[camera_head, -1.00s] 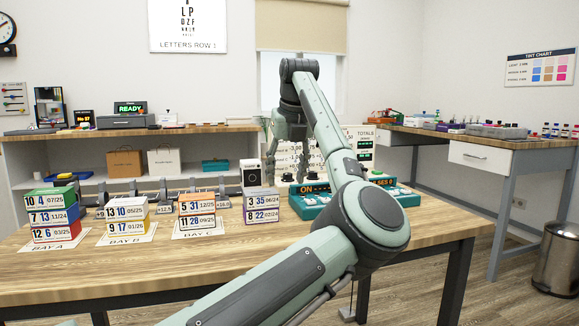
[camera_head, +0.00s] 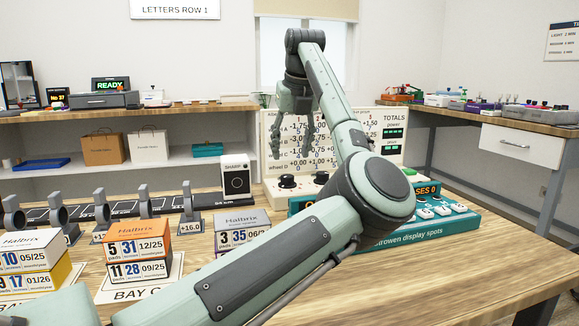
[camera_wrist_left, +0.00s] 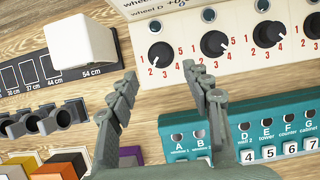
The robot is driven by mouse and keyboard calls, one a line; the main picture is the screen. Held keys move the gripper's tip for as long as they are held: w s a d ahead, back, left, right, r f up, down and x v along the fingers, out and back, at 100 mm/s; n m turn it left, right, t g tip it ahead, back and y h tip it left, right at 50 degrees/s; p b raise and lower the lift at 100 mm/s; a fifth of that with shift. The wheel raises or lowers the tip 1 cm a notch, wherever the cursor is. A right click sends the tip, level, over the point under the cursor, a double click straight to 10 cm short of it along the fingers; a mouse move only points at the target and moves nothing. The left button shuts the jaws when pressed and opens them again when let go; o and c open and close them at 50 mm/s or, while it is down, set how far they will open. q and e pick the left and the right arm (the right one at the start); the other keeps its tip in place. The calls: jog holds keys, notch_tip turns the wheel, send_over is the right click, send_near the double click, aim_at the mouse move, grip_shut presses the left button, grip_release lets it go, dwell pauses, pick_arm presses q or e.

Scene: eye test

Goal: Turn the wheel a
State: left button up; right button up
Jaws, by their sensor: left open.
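The cream panel with the wheels (camera_head: 395,150) stands on the wooden table behind my left forearm, with a number chart on its upright face. In the left wrist view its front row holds several black knobs, numbered around their rims. The leftmost knob (camera_wrist_left: 160,52) and the one right of it (camera_wrist_left: 213,43) lie beyond my fingertips. I cannot read which one is wheel a. My left gripper (camera_head: 291,147) is open, empty and pointing down in front of the chart. In the left wrist view its fingers (camera_wrist_left: 160,72) are apart, touching no knob. My right gripper is out of view.
A teal console (camera_head: 440,215) with switches stands close to the right of my gripper. A white block (camera_wrist_left: 80,42) stands at the end of a black ruler strip (camera_head: 120,212) on the left. Stacked lens boxes (camera_head: 138,250) fill the table's left front. The table's right front is bare.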

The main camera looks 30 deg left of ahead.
aim_at(288, 176)
pick_arm(q)
jog(key=x, duration=0.7)
jog(key=shift+w+a+f+b, duration=0.15)
jog(key=shift+f+b, duration=0.1)
jog(key=shift+b, duration=0.1)
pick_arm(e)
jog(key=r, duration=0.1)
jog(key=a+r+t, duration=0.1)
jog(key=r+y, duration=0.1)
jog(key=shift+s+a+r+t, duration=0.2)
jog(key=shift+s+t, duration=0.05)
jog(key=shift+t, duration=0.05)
pick_arm(q)
grip_shut()
